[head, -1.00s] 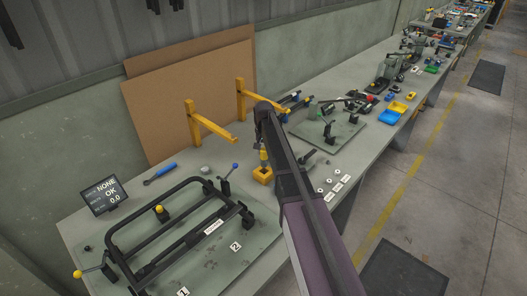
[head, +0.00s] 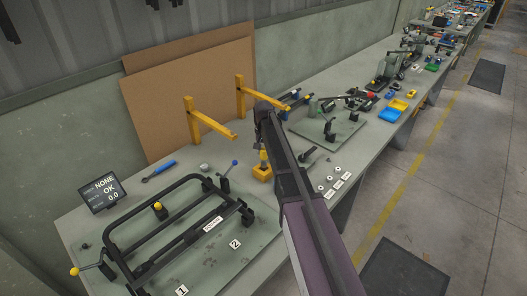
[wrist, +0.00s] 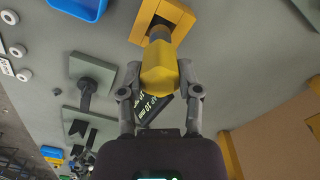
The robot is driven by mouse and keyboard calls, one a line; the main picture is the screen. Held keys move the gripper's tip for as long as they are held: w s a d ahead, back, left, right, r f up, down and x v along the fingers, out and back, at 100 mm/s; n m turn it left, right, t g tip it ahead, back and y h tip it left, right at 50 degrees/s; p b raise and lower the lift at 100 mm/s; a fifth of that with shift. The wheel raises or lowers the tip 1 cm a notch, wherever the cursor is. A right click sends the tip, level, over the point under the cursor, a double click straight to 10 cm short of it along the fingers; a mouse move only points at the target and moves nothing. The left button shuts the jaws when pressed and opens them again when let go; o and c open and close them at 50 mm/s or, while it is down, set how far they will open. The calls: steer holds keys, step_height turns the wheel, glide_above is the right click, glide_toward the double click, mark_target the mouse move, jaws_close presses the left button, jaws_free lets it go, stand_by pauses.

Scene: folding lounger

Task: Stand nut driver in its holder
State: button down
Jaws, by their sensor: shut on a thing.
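The nut driver (wrist: 160,68) has a yellow handle and a grey collar, and my gripper (wrist: 158,90) is shut on its handle in the wrist view. The yellow-orange block holder (wrist: 180,16) is directly past the driver's collar, and the collar lies over the opening. The shaft is hidden. In the head view the driver (head: 264,157) stands about upright, low against the holder (head: 262,173) on the bench. Whether it is fully seated I cannot tell. My arm hides most of the gripper there.
A black tube frame (head: 165,240) sits on a fixture plate at the front left. A blue-handled wrench (head: 160,170) and yellow brackets (head: 210,122) are behind. White rings (head: 330,182) and labels lie right of the holder. A display (head: 103,192) stands at left.

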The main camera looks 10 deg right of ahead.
mark_target(264, 160)
steer(key=shift+f+b, duration=2.8)
stand_by(2.6)
stand_by(0.9)
steer(key=shift+c, duration=1)
jaws_free()
steer(key=shift+r, duration=0.15)
step_height(264, 160, up, 11)
steer(key=p, duration=1.1)
steer(key=shift+r+p, duration=0.15)
steer(key=shift+p, duration=0.15)
